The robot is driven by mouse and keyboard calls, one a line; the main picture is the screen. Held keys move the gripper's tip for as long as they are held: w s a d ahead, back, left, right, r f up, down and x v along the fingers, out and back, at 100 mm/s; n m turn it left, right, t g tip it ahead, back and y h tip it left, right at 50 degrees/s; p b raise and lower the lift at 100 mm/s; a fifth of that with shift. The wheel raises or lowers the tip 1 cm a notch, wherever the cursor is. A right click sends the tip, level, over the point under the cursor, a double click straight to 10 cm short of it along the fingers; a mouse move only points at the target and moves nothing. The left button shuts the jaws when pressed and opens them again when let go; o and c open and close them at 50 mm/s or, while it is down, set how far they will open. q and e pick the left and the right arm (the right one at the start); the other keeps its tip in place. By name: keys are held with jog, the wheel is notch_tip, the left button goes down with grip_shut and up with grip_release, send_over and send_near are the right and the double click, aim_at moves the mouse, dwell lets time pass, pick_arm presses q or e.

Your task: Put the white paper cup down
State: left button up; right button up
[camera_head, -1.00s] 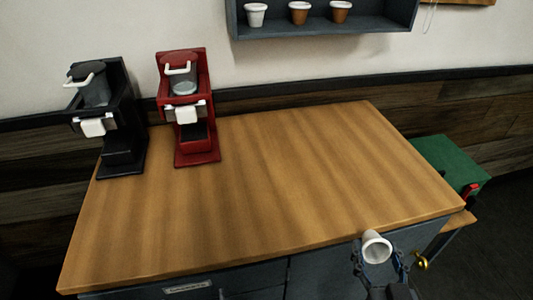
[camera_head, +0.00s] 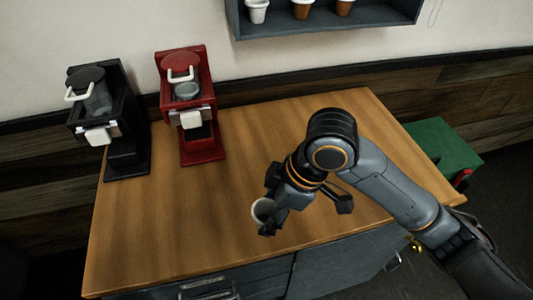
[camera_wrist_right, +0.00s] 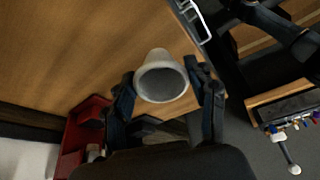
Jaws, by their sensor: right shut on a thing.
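The white paper cup (camera_head: 262,212) is between the fingers of my right gripper (camera_head: 270,216), over the front part of the wooden counter (camera_head: 180,225). In the right wrist view the cup (camera_wrist_right: 161,78) shows its open mouth toward the camera, with a finger of the right gripper (camera_wrist_right: 164,92) on each side, shut on it. In the head view the gripper and arm hide part of the cup. I cannot tell whether its base touches the counter. My left gripper is not in view.
A black brewer (camera_head: 124,155) and a red brewer (camera_head: 200,146) stand at the back left of the counter. A wall shelf (camera_head: 330,25) holds several small cups. A green box (camera_head: 440,145) is beyond the right edge. The counter's left and middle are clear.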

jog(key=s+d+r+n+g+h+p, duration=0.1)
jog(key=s+d+r+n+h, duration=0.15)
jog(key=d+r+n, duration=0.2)
jog(key=shift+n, duration=0.25)
jog(key=w+a+f+p, duration=0.1)
jog(key=w+f, duration=0.2)
jog(key=w, duration=0.1)
jog(key=w+a+f+p, duration=0.1)
jog(key=w+f, duration=0.1)
jog(key=w, duration=0.2)
jog(key=w+a+f+p, duration=0.1)
jog(key=w+f, duration=0.2)
jog(key=w, duration=0.1)
jog(key=shift+a+f, duration=0.15)
jog(key=shift+f, duration=0.2)
jog(key=shift+w+a+f, duration=0.1)
jog(key=shift+w+f, duration=0.2)
jog(key=shift+f, duration=0.15)
notch_tip(320, 180, down, 4)
jog(key=shift+w+r+p, duration=0.15)
jog(key=shift+r+p, duration=0.1)
jog(key=shift+p, duration=0.05)
jog(key=o, duration=0.7)
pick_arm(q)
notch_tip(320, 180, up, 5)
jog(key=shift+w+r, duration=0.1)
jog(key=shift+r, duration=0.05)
